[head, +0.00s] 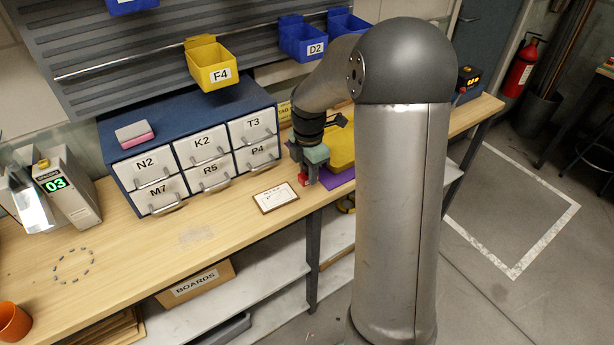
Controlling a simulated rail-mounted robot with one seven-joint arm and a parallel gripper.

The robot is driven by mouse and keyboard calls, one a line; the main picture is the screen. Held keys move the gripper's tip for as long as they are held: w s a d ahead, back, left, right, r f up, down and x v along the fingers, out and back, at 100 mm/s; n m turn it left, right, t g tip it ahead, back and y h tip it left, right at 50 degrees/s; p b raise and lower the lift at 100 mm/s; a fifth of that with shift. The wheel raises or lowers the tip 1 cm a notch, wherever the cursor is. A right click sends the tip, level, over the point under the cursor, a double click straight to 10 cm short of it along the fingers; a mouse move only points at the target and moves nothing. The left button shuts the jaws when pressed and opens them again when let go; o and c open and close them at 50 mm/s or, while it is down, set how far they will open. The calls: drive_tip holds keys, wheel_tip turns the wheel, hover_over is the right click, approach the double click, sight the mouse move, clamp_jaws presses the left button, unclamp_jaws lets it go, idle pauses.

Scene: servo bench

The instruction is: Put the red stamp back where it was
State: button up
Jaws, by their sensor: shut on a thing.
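The red stamp (304,180) shows as a small red block at the lower end of my gripper (306,170), close to the front edge of the bench. My gripper points down and is shut on it. Most of the stamp is hidden by the fingers, and I cannot tell whether its underside touches the bench. A small framed card (275,197) lies on the bench just left of the gripper. A ring of small dark marks (73,266) and a faint pale patch (193,235) are on the bare bench top further left.
A drawer cabinet (190,110) with a pink-and-grey block (134,134) on top stands behind left. Yellow (340,146) and purple (337,179) items lie right of the gripper, partly behind my arm. A device reading 03 (65,188) and an orange cup (13,322) are far left. The front-left bench is mostly clear.

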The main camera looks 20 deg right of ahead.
sight(307, 190)
drive_tip(key=w+f, duration=0.2)
drive_tip(key=shift+d+f, duration=0.15)
drive_tip(key=shift+f, duration=0.15)
drive_tip(key=shift+f+p, duration=0.4)
drive_tip(key=shift+f, duration=0.95)
drive_tip(key=shift+f, duration=0.15)
drive_tip(key=shift+f, duration=0.15)
drive_tip(key=o, duration=0.8)
